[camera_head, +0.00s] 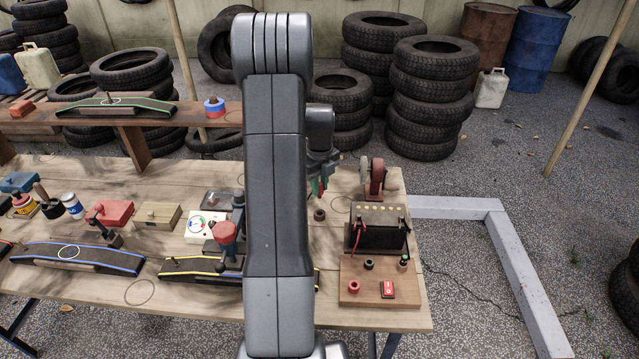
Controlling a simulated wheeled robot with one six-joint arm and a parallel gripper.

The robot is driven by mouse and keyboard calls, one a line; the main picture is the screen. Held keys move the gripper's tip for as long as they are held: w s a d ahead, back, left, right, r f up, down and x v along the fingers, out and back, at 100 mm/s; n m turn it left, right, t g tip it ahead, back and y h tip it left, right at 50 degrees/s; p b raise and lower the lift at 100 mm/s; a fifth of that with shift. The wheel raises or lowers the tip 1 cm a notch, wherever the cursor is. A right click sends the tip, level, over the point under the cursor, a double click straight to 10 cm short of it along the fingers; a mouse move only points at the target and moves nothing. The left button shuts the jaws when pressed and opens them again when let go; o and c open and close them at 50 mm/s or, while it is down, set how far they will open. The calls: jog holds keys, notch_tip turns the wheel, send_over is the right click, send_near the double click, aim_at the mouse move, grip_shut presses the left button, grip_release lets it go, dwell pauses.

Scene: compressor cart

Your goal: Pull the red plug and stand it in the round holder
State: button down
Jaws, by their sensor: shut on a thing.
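My gripper (319,187) points down above the table, right of my upright arm, with its fingers close together. A small red piece, which looks like the red plug (323,184), shows between the fingers; most of it is hidden. A wooden board (365,293) at the table's right carries a black box with yellow dots (377,234). I cannot tell which round holder the task means. The gripper is apart from all of these.
A red and white switch (388,289) is on the board's front. A small dark ring (319,214) lies on the table below my gripper. A white meter box (203,225) and ramps are to the left. My arm hides the table's middle.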

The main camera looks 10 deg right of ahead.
aim_at(320, 198)
jog(key=shift+f+b, duration=2.2)
jog(key=shift+f, duration=1.35)
jog(key=shift+f+b, duration=0.5)
jog(key=shift+f, duration=0.05)
jog(key=c, duration=0.7)
grip_release()
jog(key=shift+r+p, duration=2.2)
jog(key=shift+r, duration=1.35)
jog(key=shift+f+b, duration=2.1)
jog(key=shift+f, duration=1.25)
